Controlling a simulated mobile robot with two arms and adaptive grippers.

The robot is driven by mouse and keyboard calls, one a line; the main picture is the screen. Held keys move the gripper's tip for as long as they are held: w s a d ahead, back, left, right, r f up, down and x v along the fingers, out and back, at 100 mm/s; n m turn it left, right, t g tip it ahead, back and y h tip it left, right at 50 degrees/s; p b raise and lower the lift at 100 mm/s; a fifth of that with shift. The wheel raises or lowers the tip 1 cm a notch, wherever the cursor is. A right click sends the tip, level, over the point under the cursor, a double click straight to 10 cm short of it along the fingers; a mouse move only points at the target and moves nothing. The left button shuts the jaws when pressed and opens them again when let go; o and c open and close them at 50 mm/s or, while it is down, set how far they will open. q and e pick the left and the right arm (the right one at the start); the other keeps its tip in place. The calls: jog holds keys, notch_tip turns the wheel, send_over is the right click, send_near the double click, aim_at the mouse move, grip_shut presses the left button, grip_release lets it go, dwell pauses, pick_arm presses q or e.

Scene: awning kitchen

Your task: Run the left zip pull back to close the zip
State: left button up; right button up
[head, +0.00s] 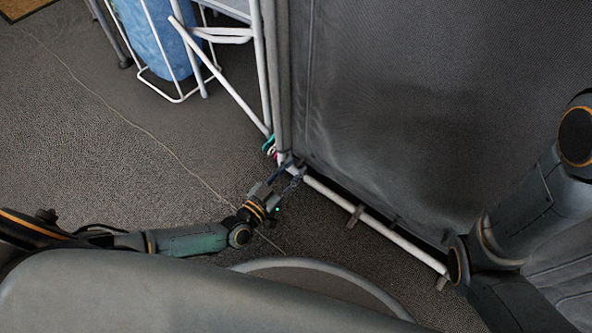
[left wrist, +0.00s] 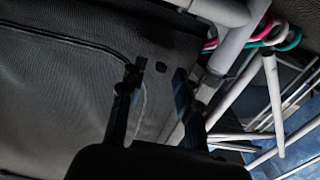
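A tall grey fabric panel (head: 430,90) hangs on a pale pole frame, with a seam (head: 309,60) running down near its left edge. In the left wrist view the fabric (left wrist: 50,95) fills the left side, with a dark curved seam (left wrist: 75,40). A small dark spot (left wrist: 162,62) shows between my fingertips; I cannot tell whether it is the zip pull. My left gripper (head: 287,172) is at the panel's lower left corner. In the left wrist view its fingers (left wrist: 160,72) stand apart with nothing clearly held. My right arm shows at the right, but its gripper is not seen.
Pink, white and green rings (left wrist: 270,35) hang on the poles near my left gripper. A white rack (head: 180,95) with a blue container (head: 160,35) stands behind. A pale bottom pole (head: 375,222) runs right along the floor.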

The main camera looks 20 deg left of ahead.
pick_arm(q)
jog(key=shift+x, duration=0.85)
grip_shut()
